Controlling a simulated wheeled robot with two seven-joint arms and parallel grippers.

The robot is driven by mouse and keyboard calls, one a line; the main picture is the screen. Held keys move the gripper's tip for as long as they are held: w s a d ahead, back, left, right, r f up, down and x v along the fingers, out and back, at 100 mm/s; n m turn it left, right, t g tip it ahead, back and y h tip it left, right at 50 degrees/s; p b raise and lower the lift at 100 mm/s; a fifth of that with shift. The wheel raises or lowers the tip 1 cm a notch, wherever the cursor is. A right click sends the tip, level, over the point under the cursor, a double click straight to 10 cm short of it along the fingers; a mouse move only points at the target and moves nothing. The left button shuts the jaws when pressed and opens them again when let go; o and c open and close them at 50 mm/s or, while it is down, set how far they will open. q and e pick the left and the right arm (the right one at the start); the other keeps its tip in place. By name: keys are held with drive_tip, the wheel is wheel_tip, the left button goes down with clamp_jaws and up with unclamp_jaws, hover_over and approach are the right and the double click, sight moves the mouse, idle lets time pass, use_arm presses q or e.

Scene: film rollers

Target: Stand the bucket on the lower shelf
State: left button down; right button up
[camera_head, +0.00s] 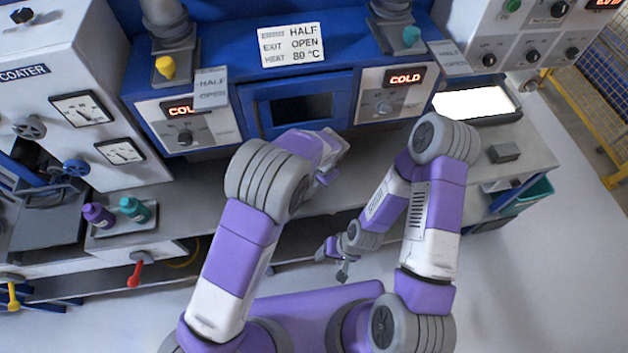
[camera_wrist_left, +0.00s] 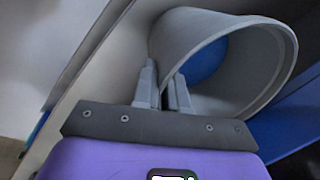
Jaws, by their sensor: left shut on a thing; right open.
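A grey, round, hollow vessel with a wide rim, which I take for the bucket (camera_wrist_left: 272,62), fills the upper right of the left wrist view. It lies tilted with its mouth facing the camera, and a blue patch shows inside. My left gripper (camera_wrist_left: 165,92) is shut on its wall near the rim. In the head view my left gripper (camera_head: 326,176) is in front of the blue machine, above the bench; I cannot make out the bucket there. My right gripper (camera_head: 334,262) is open and empty, lower, near the bench's front edge. The lower shelf (camera_head: 90,288) shows partly under the bench.
The blue machine (camera_head: 225,75) with an oven window stands behind the bench (camera_head: 205,205). A tray (camera_head: 120,228) with a purple and a teal bottle sits at left. A red-handled lever (camera_head: 136,272) sticks out below. A teal bin (camera_head: 538,192) is under the right counter. The floor (camera_head: 540,285) at right is clear.

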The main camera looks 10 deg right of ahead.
use_arm(q)
drive_tip(key=shift+w+f, duration=0.15)
drive_tip(key=shift+w, duration=0.2)
drive_tip(key=shift+s+f, duration=0.1)
drive_tip(key=shift+f, duration=0.05)
drive_tip(key=c, duration=1.2)
unclamp_jaws()
